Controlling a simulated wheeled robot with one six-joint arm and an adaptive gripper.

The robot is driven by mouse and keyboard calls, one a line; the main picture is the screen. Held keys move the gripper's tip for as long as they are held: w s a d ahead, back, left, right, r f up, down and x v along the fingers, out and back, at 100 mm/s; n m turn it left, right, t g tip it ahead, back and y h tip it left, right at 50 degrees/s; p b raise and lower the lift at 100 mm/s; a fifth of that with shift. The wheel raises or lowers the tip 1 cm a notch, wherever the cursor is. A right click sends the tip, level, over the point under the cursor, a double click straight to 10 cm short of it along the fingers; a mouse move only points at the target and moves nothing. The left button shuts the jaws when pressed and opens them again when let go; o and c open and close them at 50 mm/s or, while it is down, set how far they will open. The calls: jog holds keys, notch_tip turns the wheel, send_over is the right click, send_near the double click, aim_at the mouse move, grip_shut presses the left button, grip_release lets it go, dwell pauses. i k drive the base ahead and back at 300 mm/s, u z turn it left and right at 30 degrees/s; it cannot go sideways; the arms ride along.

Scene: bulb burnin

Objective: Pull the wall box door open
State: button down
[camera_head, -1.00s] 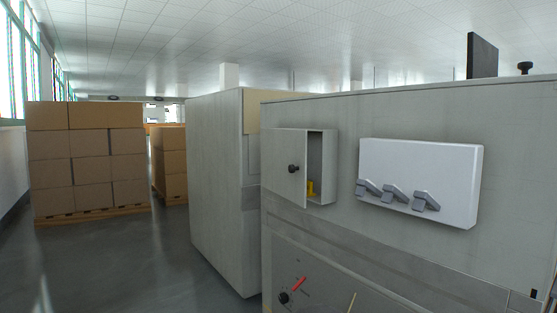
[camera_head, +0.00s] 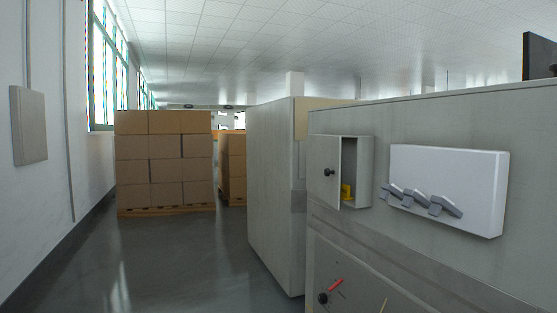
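A small grey wall box (camera_head: 365,172) is mounted on the grey panel at the right. Its door (camera_head: 325,170), with a dark round knob (camera_head: 329,173), stands partly open, hinged at the left. A yellow object (camera_head: 347,192) shows inside through the gap. Another flat grey box (camera_head: 29,125) hangs on the white wall at the far left; no knob or opening shows on it. My gripper is not in view.
A white box with several grey levers (camera_head: 470,185) sits on the right panel. Below are a red handle (camera_head: 335,285) and a dark knob. A tall grey cabinet (camera_head: 270,190) stands mid-view. Stacked cartons (camera_head: 165,160) are behind. The left floor (camera_head: 150,260) is clear.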

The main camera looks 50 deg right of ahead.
aim_at(323, 152)
jog(key=u, duration=0.35)
jog(key=i, duration=1)
jog(key=z, duration=2.7)
